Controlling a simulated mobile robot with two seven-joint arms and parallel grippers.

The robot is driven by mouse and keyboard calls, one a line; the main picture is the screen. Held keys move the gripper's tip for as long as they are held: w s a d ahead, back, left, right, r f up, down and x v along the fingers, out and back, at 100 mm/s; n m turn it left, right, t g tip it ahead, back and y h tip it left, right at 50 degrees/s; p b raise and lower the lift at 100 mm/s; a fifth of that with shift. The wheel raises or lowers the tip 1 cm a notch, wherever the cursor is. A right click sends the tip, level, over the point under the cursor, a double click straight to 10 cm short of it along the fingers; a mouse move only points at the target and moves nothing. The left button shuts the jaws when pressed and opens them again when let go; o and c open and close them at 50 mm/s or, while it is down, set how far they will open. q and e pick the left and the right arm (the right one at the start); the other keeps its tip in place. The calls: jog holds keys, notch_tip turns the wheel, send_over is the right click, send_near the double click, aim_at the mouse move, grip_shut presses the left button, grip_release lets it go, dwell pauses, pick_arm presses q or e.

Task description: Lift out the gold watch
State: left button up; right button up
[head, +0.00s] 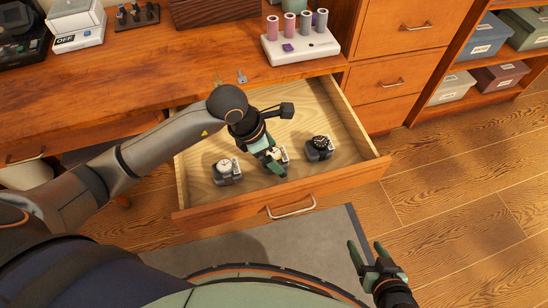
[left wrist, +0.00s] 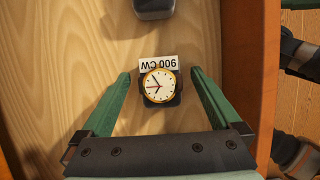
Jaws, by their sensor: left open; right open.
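A gold-rimmed watch with a white face (left wrist: 160,85) sits on a dark holder in front of a small label in the left wrist view. In the head view it is mostly hidden by my left gripper. My left gripper (head: 275,164) is open and points down into the open drawer (head: 233,212). In the left wrist view its two green fingers stand on either side of the watch, with gaps on both sides. My right gripper (head: 368,254) is open and empty, outside the drawer at the lower right.
A white-faced watch (head: 224,168) stands left in the drawer, and a dark watch (head: 320,143) stands right. The drawer's back is mostly bare. The desktop (head: 150,75) lies behind, with a tray of rolls (head: 300,48). Shelved boxes (head: 480,38) are at far right.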

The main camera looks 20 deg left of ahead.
pick_arm(q)
jog(key=c, duration=1.5)
grip_shut()
jog(key=shift+r, duration=0.15)
